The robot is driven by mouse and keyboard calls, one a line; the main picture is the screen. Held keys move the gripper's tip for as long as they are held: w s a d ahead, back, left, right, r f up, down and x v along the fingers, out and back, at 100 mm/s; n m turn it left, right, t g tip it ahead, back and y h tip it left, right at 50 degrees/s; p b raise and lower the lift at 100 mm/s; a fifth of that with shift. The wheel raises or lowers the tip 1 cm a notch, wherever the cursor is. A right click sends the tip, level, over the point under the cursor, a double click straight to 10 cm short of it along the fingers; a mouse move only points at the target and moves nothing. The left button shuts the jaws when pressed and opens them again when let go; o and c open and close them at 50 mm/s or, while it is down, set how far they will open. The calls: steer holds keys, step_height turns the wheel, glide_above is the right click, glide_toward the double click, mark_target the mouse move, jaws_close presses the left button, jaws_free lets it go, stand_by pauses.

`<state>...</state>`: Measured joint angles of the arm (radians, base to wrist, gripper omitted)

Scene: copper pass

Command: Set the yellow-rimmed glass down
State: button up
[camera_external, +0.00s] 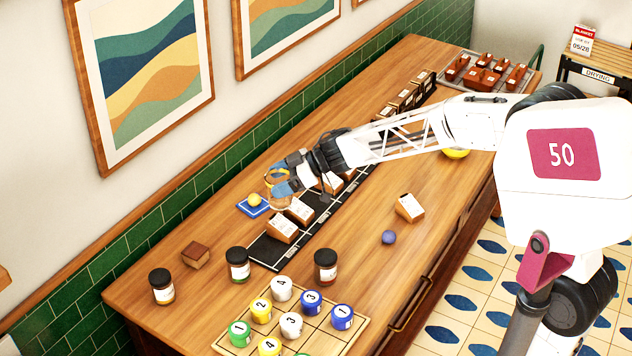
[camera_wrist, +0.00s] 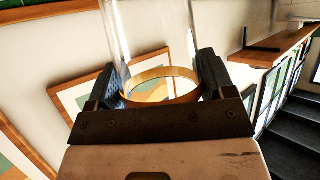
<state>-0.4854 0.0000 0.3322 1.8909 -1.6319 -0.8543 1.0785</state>
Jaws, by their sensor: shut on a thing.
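The yellow-rimmed glass is clear, with a gold band at its rim (camera_wrist: 160,88). In the wrist view its clear wall (camera_wrist: 152,35) runs up and out of the picture between my two fingers. In the external view the glass (camera_external: 277,176) is small and partly hidden by the blue finger pads. My gripper (camera_external: 286,175) is shut on it, over the back of the wooden counter, near the black strip. I cannot tell whether the glass touches anything below. My gripper also shows in the wrist view (camera_wrist: 160,76).
A blue mat (camera_external: 244,208) with a yellow ball (camera_external: 254,200) lies just left of my gripper. Labelled wooden blocks (camera_external: 283,228) stand on the black strip (camera_external: 262,253) close by. Dark-lidded jars (camera_external: 238,264) and numbered pots (camera_external: 291,325) stand nearer. Bare counter (camera_external: 365,265) lies right of the strip.

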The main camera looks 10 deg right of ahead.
steer(key=w+a+f+n+g+h, duration=0.1)
steer(key=w+a+f+n+g, duration=0.2)
steer(key=a, duration=0.5)
steer(key=w+a+f+n+g+h, duration=0.1)
steer(key=w+a+f+n+g, duration=0.3)
steer(key=w+a, duration=0.3)
steer(key=shift+w+a+f+n+g, duration=0.3)
steer(key=shift+w+a+f+g, duration=0.15)
steer(key=shift+a+f, duration=0.3)
steer(key=shift+s+f, duration=0.1)
steer(key=shift+f, duration=2.45)
steer(key=shift+f, duration=0.1)
steer(key=shift+f, duration=2.4)
steer(key=shift+f, duration=0.2)
steer(key=o, duration=1)
